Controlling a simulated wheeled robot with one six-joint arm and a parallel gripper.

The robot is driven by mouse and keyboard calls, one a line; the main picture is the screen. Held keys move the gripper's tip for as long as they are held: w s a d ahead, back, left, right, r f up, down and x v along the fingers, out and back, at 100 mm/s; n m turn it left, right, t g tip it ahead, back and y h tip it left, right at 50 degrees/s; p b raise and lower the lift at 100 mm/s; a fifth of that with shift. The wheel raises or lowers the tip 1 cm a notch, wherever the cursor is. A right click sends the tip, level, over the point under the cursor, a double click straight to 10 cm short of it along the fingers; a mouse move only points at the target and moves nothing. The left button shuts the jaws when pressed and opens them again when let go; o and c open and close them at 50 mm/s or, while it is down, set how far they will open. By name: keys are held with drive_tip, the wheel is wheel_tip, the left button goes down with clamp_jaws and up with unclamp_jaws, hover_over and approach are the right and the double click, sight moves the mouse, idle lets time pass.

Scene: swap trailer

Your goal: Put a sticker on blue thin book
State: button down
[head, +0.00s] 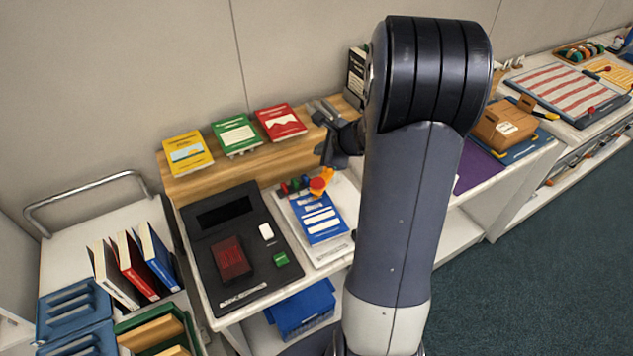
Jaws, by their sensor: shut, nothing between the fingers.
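A thin blue book (322,226) with white label panels lies flat on a pale grey board on the middle counter. Small red, green, blue and orange pieces (318,186) sit at its far end; I cannot tell whether any is a sticker. My gripper (332,153) shows as a dark shape just beyond and above these pieces, apart from the book. It is shut and empty. My arm hides part of the counter to its right.
A black panel (219,282) with a red block and a green piece lies left of the book. Yellow (187,153), green (236,135) and red (281,122) books rest on the wooden ledge behind. Upright books (146,262) stand at left. A brown box (503,126) sits at right.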

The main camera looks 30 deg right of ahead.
drive_tip(key=b, duration=0.8)
approach(316, 180)
drive_tip(key=w+f, duration=0.1)
drive_tip(key=w, duration=0.2)
drive_tip(key=w+a+f, duration=0.1)
drive_tip(key=w, duration=0.1)
drive_tip(key=shift+a+f, duration=0.1)
drive_tip(key=shift+f, duration=0.25)
drive_tip(key=shift+f, duration=0.1)
idle(1.0)
drive_tip(key=shift+f+b, duration=0.35)
drive_tip(key=shift+b, duration=0.15)
drive_tip(key=shift+f+b, duration=0.65)
drive_tip(key=shift+b, duration=0.1)
idle(0.5)
drive_tip(key=shift+r, duration=0.1)
idle(0.4)
drive_tip(key=shift+r+p, duration=0.95)
drive_tip(key=shift+r, duration=0.05)
drive_tip(key=shift+r, duration=0.1)
